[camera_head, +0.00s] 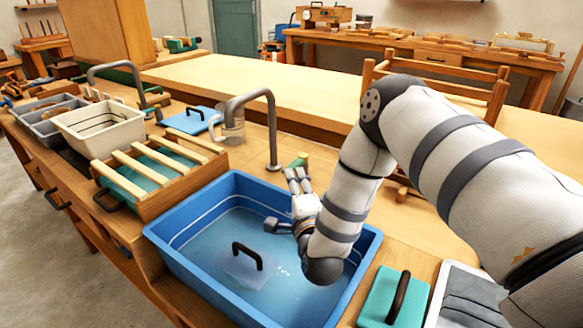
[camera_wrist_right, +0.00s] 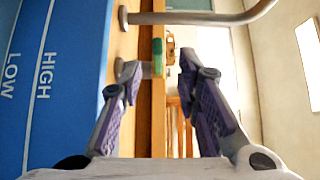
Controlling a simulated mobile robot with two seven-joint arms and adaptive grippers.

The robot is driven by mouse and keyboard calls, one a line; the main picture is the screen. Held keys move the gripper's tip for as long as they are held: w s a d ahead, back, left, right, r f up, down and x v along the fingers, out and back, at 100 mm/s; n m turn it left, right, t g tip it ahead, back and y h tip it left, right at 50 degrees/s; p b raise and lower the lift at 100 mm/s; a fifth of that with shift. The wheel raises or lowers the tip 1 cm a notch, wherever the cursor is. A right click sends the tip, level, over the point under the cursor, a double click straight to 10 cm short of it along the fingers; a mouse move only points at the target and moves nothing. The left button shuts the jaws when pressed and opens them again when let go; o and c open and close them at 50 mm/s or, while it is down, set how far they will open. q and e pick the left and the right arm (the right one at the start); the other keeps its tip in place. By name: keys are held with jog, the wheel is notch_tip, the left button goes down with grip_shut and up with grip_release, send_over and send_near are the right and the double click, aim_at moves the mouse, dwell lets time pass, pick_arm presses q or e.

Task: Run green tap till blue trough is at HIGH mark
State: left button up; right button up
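The blue trough (camera_head: 190,283) stands on the bench with shallow-looking water (camera_head: 225,232) in it. Pale lines run along its inner walls above the water. In the right wrist view the blue trough wall (camera_wrist_right: 75,100) carries the words LOW and HIGH. A grey curved tap (camera_head: 272,130) stands behind the trough; its green handle (camera_head: 301,159) is at its base. The green handle also shows in the wrist view (camera_wrist_right: 157,57), beyond and between my fingertips. My right gripper (camera_head: 297,178) is open and empty, close to the handle; contact cannot be told. My left gripper is out of view.
A plate with a black handle (camera_head: 247,255) is in the trough. A slatted wooden crate (camera_head: 160,180), a glass jug (camera_head: 231,125) and a blue lid (camera_head: 193,120) stand to the left. A teal block with a dark handle (camera_head: 393,300) is at the trough's right.

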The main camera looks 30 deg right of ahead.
aim_at(290, 167)
jog(key=x, duration=0.7)
jog(key=shift+w+d+f+b, duration=0.1)
jog(key=shift+b, duration=0.25)
jog(key=shift+c, duration=0.6)
grip_shut()
